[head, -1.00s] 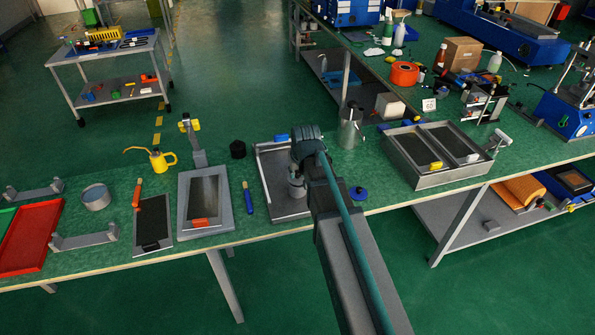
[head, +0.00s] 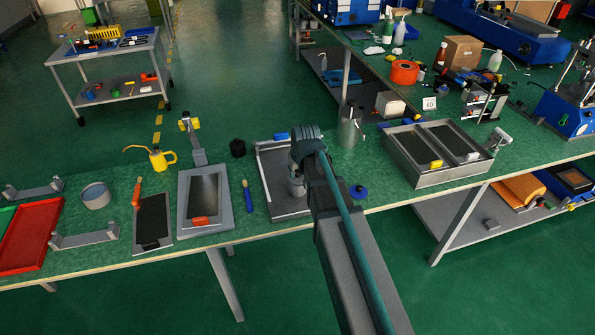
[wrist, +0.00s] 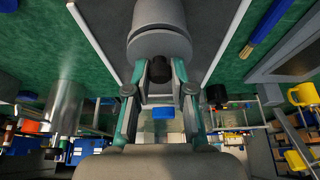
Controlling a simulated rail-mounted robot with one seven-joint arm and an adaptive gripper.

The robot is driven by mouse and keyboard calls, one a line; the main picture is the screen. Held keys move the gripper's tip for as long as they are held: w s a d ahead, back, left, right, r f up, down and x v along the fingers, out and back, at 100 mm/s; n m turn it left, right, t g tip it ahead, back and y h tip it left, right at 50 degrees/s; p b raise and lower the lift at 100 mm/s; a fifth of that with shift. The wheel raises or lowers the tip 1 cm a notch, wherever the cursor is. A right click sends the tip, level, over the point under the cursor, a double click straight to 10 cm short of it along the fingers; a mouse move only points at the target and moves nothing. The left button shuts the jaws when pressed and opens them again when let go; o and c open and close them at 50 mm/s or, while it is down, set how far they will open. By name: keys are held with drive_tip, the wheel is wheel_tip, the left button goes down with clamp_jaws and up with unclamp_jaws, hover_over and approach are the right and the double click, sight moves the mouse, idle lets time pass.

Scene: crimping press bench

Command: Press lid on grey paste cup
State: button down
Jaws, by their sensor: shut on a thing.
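My gripper (wrist: 160,84) shows in the wrist view, with its two fingers closed around the short dark knob of a grey lid (wrist: 160,46). The lid's round face is towards the camera. Behind it is the grey cup (wrist: 158,13), lined up with the lid; I cannot tell whether the lid is fully seated. In the head view the cup (head: 297,187) stands in a shallow grey tray (head: 269,178), just under my wrist. My arm hides the lid and the fingertips there. The paste is not visible.
A blue round piece (head: 358,193) lies right of my arm. A steel canister (head: 350,130) stands behind it. A blue-handled brush (head: 247,197) lies left of the tray, and a black round piece (head: 237,148) behind it. A two-bay metal box (head: 437,178) is on the right.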

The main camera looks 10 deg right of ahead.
sight(297, 171)
drive_tip(key=shift+f, duration=0.35)
idle(0.5)
drive_tip(key=c, duration=0.9)
unclamp_jaws()
drive_tip(key=shift+r+p, duration=1.85)
drive_tip(key=shift+r, duration=1.15)
